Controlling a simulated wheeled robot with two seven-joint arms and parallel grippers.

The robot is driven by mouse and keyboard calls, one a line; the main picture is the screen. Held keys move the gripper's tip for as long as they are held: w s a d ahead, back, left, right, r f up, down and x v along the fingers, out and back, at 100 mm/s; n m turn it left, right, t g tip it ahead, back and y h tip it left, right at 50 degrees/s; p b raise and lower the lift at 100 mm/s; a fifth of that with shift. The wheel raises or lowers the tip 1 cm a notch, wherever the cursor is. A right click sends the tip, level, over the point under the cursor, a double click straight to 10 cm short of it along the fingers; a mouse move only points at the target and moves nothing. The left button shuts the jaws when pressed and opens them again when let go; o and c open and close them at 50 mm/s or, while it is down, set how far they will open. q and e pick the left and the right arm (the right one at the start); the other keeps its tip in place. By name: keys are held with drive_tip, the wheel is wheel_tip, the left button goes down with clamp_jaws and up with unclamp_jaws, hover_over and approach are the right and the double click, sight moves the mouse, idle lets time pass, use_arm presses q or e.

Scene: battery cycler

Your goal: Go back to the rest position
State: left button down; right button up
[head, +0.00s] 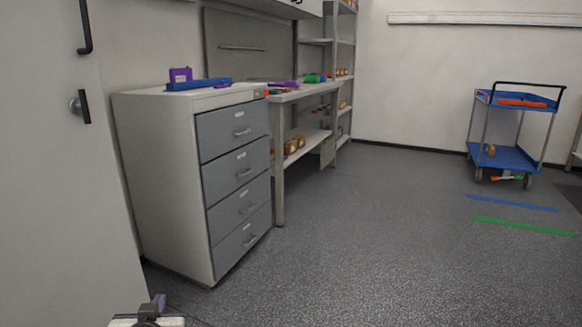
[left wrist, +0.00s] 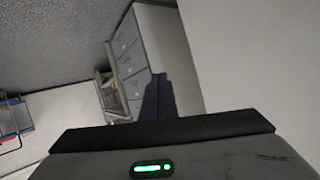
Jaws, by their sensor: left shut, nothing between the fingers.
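My left gripper (head: 158,301) shows at the bottom left edge of the head view, low in front of the white door and the drawer cabinet. Only its tip and part of the wrist show there. In the left wrist view its dark fingers (left wrist: 158,92) are together, with nothing between them. It touches nothing that I can see. My right gripper is in neither view.
A grey drawer cabinet (head: 165,180) stands at the left, with a purple box (head: 180,75) and a blue item (head: 198,84) on top. A workbench (head: 305,92) and shelves stand behind it. A blue cart (head: 512,157) stands far right. The middle floor is clear.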

use_arm(q)
drive_tip(key=s+d+f+m+g+h, duration=0.1)
drive_tip(key=s+d+f+g+h, duration=0.2)
drive_tip(key=s+d, duration=0.5)
drive_tip(key=s+d+f+m+h, duration=0.25)
drive_tip(key=s+d+f, duration=0.2)
drive_tip(key=s, duration=0.75)
drive_tip(key=s+d+f+m+g+h, duration=0.1)
drive_tip(key=s+d+f+g+h, duration=0.3)
drive_tip(key=s, duration=0.6)
wheel_tip(320, 180, up, 12)
drive_tip(key=s+a+t+y+p, duration=0.1)
drive_tip(key=a+t+y+p, duration=0.1)
drive_tip(key=p, duration=1.9)
drive_tip(key=shift+s+a+f+t+y, duration=0.2)
drive_tip(key=shift+s+a+t+y, duration=0.1)
drive_tip(key=shift+s+y, duration=0.1)
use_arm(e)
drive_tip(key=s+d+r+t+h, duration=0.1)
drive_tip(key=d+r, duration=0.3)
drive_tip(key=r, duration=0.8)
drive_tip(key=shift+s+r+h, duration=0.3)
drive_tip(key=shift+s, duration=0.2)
use_arm(q)
drive_tip(key=shift+d+n, duration=0.1)
drive_tip(key=shift+n, duration=0.15)
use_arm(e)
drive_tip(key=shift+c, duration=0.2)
